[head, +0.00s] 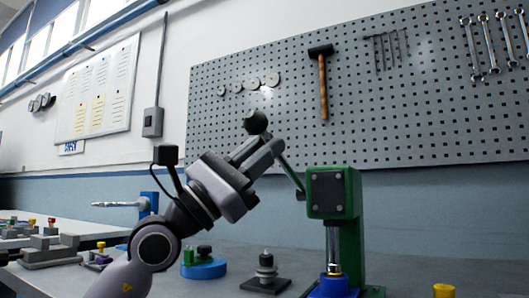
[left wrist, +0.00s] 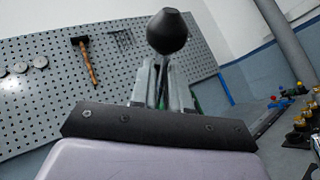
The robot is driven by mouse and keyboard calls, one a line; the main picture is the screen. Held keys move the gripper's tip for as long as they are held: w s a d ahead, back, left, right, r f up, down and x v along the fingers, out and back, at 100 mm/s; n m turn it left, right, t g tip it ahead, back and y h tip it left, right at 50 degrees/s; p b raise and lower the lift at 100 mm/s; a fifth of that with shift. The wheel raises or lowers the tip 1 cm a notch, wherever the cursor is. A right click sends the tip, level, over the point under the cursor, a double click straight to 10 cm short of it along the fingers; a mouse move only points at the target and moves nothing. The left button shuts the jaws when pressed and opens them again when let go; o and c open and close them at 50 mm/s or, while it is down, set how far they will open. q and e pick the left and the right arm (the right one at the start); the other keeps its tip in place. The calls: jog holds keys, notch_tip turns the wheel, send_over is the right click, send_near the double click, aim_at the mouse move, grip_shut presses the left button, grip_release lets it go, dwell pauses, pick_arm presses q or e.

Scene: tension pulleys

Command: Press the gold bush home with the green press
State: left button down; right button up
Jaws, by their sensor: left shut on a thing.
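The green press (head: 332,193) stands right of centre in the head view, with its silver ram (head: 333,245) pointing down. A small gold bush (head: 334,268) shows under the ram, at the top of a blue holder (head: 335,288). I cannot tell whether it is fully seated. The press lever (head: 290,172) slants up and left from the press head to a black knob (head: 255,122). My left gripper (head: 268,148) is shut on the lever just below the knob. The knob also shows above the fingers in the left wrist view (left wrist: 167,32). My right gripper is out of view.
A blue round fixture (head: 204,268) and a dark base with a grey stepped post (head: 266,272) stand left of the press. A yellow piece (head: 444,290) is at the lower right. A pegboard (head: 420,90) with a hammer (head: 322,82) hangs behind. The bench between is clear.

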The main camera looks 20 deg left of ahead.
pick_arm(q)
jog(key=shift+d+f, duration=0.6)
jog(key=c, duration=1.1)
grip_release()
jog(key=shift+s, duration=0.1)
jog(key=shift+r, duration=0.1)
jog(key=shift+a, duration=0.1)
